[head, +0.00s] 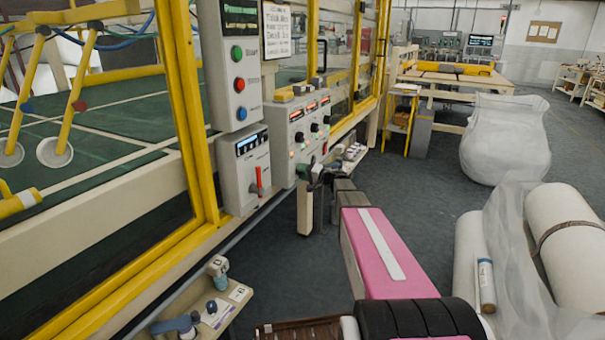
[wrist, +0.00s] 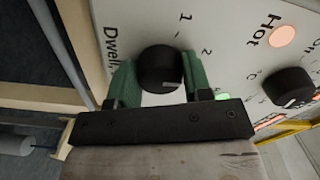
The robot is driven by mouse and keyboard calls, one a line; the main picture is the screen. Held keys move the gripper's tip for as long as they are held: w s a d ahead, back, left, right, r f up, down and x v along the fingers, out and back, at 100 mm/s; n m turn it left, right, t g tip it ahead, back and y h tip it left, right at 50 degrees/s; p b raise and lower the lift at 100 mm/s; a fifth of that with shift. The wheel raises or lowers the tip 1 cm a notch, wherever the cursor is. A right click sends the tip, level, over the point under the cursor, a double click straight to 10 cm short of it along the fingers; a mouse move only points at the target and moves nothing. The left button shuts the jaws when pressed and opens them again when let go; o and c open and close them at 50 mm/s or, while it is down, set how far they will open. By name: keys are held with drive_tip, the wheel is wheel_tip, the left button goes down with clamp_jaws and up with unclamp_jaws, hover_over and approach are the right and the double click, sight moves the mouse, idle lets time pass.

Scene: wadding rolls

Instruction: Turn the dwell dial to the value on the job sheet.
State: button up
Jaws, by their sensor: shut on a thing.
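The dial's pale mark points to the lower right in that view. Scale figures 1 and 2 show beside it; the rest of the scale is partly hidden by my gripper. In the head view my gripper (head: 305,171) is at the low end of the control panel (head: 283,122) and covers the dial. The job sheet (head: 283,32) hangs above the panel; its small lines are hard to read.
Another black knob (wrist: 288,88) sits near the Hot label and a lit lamp (wrist: 283,36). A box with a red lever (head: 257,182) is left of the panel.

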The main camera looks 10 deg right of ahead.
drive_tip(key=m, duration=0.5)
drive_tip(key=shift+m, duration=0.3)
idle(0.4)
drive_tip(key=o, duration=0.9)
drive_tip(key=v, duration=1.1)
